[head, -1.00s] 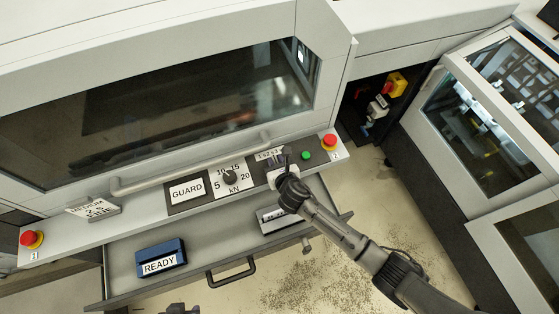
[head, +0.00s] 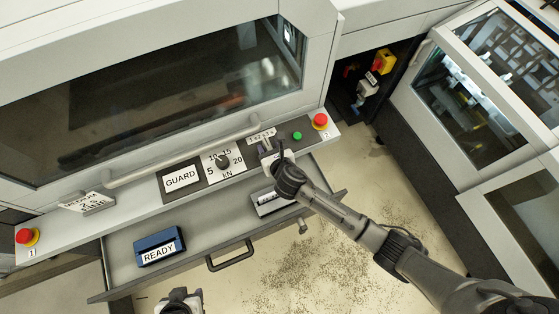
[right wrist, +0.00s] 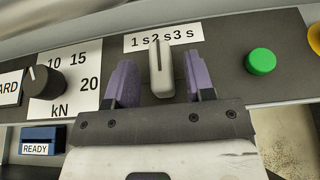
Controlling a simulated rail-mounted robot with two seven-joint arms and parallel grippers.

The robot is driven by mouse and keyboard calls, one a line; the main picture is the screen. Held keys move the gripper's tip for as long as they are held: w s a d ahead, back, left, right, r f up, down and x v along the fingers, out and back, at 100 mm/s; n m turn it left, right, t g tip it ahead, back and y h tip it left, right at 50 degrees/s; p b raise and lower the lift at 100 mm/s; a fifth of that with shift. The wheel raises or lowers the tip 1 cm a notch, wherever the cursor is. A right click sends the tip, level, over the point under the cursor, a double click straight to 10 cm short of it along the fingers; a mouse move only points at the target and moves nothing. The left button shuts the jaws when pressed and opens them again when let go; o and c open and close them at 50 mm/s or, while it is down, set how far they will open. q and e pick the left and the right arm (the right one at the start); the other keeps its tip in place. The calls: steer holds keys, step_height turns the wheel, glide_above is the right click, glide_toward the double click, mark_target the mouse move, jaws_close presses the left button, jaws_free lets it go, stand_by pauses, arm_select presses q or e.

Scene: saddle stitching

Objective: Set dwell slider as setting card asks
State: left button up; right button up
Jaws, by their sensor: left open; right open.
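The dwell slider (right wrist: 160,72) is a pale upright handle under a white "1 s 2 s 3 s" scale (right wrist: 163,33) in the right wrist view. It stands about below the 2 s mark. My right gripper (right wrist: 161,82) is open, with a purple finger on each side of the handle and a visible gap on both sides. In the head view my right gripper (head: 273,157) covers the slider's spot. The setting card (head: 88,202) stands at the panel's left; its print is too small to read surely. My left gripper (head: 180,299) is open at the bottom edge.
A kN knob (head: 223,161), GUARD plate (head: 181,177), green button (head: 297,136) and red stop buttons (head: 320,121) (head: 27,236) line the panel. A long handle bar runs behind. The open drawer below holds a blue READY box (head: 160,246) and a grey block (head: 268,204).

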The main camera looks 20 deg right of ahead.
steer(key=v, duration=1.1)
steer(key=shift+s+r, duration=0.2)
steer(key=shift+s, duration=0.15)
